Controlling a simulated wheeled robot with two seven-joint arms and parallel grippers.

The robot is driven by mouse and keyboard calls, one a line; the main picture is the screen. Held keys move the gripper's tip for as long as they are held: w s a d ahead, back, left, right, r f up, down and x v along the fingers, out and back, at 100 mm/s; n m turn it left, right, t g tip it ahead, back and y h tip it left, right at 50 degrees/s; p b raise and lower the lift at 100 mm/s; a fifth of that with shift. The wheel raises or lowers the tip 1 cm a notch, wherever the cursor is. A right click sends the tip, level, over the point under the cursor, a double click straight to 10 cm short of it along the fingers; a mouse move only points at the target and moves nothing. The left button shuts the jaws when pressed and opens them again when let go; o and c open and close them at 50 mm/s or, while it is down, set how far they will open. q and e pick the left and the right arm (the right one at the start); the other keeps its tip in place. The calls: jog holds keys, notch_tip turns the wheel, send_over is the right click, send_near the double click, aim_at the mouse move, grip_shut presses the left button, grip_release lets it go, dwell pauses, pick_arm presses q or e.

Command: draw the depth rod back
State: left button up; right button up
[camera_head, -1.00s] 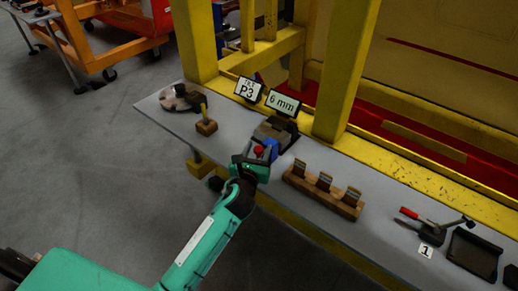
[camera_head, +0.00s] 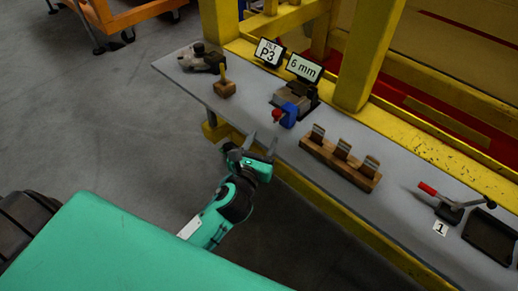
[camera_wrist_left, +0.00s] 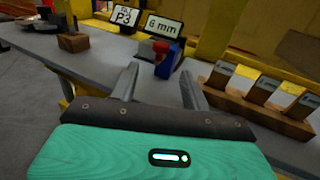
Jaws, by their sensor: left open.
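A small blue fixture (camera_head: 289,117) with a red knob (camera_head: 277,116) on its near side sits on the grey bench, in front of a dark metal block (camera_head: 295,97). In the left wrist view the blue fixture (camera_wrist_left: 164,62) and red knob (camera_wrist_left: 161,46) stand ahead of the fingers, apart from them. I cannot make out a separate depth rod. My left gripper (camera_head: 262,146) is open and empty at the bench's front edge, short of the knob; its two fingers also show in the left wrist view (camera_wrist_left: 157,85). My right gripper is not in view.
Signs "P3" (camera_head: 269,52) and "6 mm" (camera_head: 304,68) stand behind the fixture. A wooden rack (camera_head: 339,163) holds tagged pieces to its right. A small wooden block with a post (camera_head: 224,88) stands left. A red-handled clamp (camera_head: 446,207) lies far right. Yellow posts (camera_head: 369,55) rise behind.

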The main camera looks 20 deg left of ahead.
pick_arm(q)
jog(key=shift+s, duration=1.1)
notch_tip(320, 180, down, 25)
jog(key=n+g, duration=0.5)
jog(key=n, duration=0.3)
jog(key=s+a+f+n+g+h, duration=0.15)
jog(key=s+f+n, duration=0.25)
jog(key=f, duration=0.5)
jog(key=s+a+f+n+g+y, duration=0.1)
jog(key=s+f+n+g, duration=0.2)
jog(key=s+f, duration=0.35)
jog(key=s+a+f+n+g, duration=0.2)
jog(key=s+f+n+g, duration=0.1)
jog(key=s+f+n, duration=0.6)
jog(key=s+a+f+n+g, duration=0.2)
jog(key=s+f+n+g, duration=0.2)
jog(key=s+f+n, duration=0.5)
jog(key=s+f, duration=0.3)
jog(key=s, duration=0.3)
jog(key=s+f, duration=0.3)
jog(key=s, duration=0.4)
jog(key=shift+s+a, duration=0.15)
jog(key=shift+s, duration=0.15)
